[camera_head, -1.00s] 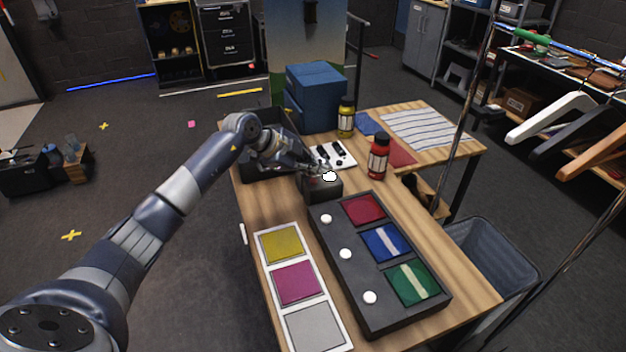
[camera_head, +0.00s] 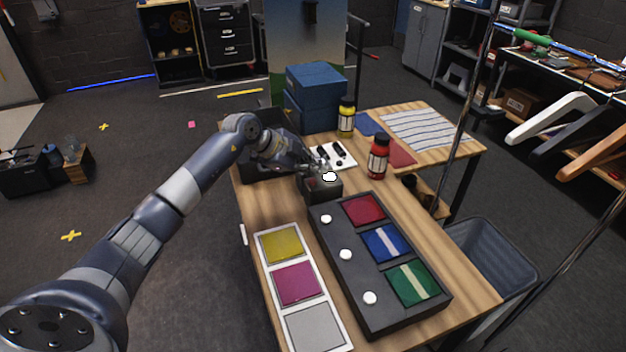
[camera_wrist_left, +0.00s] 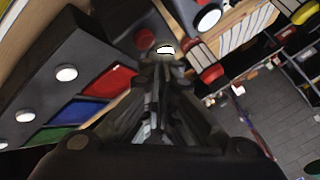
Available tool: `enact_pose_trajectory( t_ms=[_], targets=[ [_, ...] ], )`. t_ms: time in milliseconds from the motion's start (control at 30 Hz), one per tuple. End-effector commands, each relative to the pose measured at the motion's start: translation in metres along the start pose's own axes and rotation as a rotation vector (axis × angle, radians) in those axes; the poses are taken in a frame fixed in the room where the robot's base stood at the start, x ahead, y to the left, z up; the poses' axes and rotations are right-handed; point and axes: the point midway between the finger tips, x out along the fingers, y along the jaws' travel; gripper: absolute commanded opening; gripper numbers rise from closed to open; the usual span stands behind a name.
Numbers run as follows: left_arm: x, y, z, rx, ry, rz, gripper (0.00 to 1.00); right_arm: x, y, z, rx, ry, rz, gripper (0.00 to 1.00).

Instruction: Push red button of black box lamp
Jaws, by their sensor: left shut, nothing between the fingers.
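A small black box (camera_head: 322,190) with a white dome lamp (camera_head: 330,176) on top stands on the wooden table, behind the long black panel. In the left wrist view the white dome (camera_wrist_left: 166,49) shows just beyond my fingertips, with a dark red round button (camera_wrist_left: 145,40) beside it. My left gripper (camera_head: 314,170) is shut and empty, its tips at the top of the small box. I cannot tell whether they touch the button. It also shows in the left wrist view (camera_wrist_left: 160,72). My right gripper is not in view.
The long black panel (camera_head: 352,285) has white round buttons and red, blue and green squares. A white-framed card (camera_head: 262,262) lies to its left. A red bottle (camera_head: 378,158) and a yellow bottle (camera_head: 346,118) stand behind. Blue boxes (camera_head: 315,90) are at the back.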

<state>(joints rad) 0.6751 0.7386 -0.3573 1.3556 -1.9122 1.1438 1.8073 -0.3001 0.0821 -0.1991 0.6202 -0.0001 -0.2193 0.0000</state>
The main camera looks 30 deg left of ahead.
Motion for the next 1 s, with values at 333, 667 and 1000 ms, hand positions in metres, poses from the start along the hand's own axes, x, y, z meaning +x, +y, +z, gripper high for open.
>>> enact_pose_trajectory(
  t_ms=[333, 667, 1000],
  targets=[
    [0.0059, 0.0048, 0.0042, 0.0, 0.0, 0.001, 0.0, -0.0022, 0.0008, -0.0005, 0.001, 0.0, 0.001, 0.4],
    [0.0064, 0.0051, 0.0046, 0.0, 0.0, 0.001, 0.0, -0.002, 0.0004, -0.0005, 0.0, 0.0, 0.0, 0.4],
    [0.0093, 0.0073, 0.0067, 0.0, 0.0, 0.001, 0.0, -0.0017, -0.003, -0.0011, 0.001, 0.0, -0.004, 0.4]
  ],
)
